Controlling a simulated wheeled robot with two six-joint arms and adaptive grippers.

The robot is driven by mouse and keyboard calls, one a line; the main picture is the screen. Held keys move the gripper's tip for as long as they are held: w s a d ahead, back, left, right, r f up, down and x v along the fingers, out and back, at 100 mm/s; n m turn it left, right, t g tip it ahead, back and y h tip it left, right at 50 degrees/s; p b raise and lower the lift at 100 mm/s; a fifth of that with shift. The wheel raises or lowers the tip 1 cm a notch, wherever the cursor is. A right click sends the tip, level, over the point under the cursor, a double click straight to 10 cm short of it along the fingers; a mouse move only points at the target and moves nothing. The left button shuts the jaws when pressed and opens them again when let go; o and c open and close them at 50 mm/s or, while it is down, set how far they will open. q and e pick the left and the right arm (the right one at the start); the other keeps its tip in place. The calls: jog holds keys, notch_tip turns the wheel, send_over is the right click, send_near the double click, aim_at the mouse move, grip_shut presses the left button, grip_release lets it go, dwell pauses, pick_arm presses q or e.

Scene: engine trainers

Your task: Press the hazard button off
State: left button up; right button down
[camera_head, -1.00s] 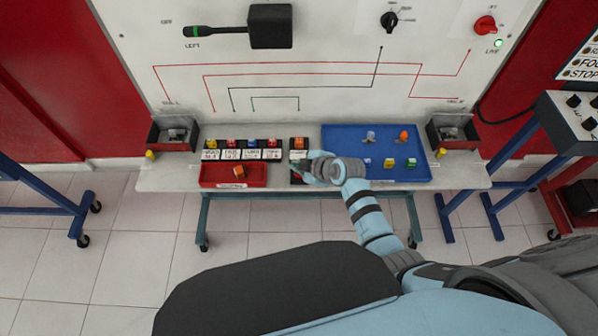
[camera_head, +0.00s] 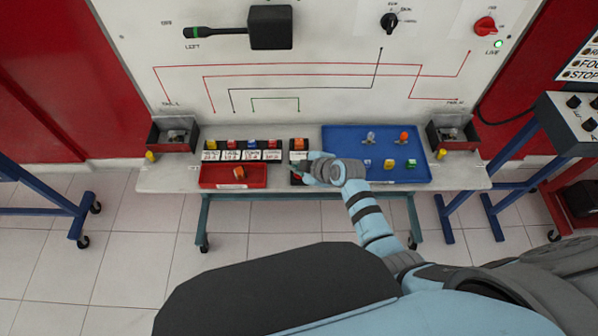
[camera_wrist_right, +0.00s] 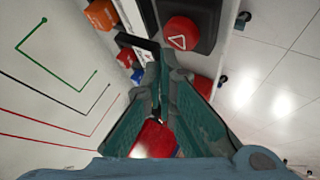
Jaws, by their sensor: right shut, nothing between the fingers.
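The hazard button (camera_wrist_right: 181,33) is a round red cap with a white triangle, set on a dark box, in the right wrist view. In the head view a bit of its red (camera_head: 297,179) shows below my right gripper (camera_head: 301,170). In the wrist view the fingers of my right gripper (camera_wrist_right: 163,62) are shut and empty, with their tips close beside the button. I cannot tell whether they touch it. Whether the button is in or out cannot be read. My left gripper is not in view.
An orange block (camera_head: 299,144) sits just behind the hazard box. To the left are several coloured relays with labels (camera_head: 231,155) and a red tray (camera_head: 205,180). A blue tray (camera_head: 390,133) with small bulbs lies to the right. The white panel (camera_head: 330,90) rises behind.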

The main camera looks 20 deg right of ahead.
jog(key=shift+f, duration=0.4)
jog(key=shift+f+b, duration=0.25)
jog(key=shift+b, duration=0.2)
jog(key=shift+r, duration=0.1)
jog(key=shift+r+p, duration=0.6)
jog(key=shift+p, duration=0.1)
notch_tip(320, 180, up, 6)
jog(key=p, duration=0.5)
jog(key=shift+p, duration=0.4)
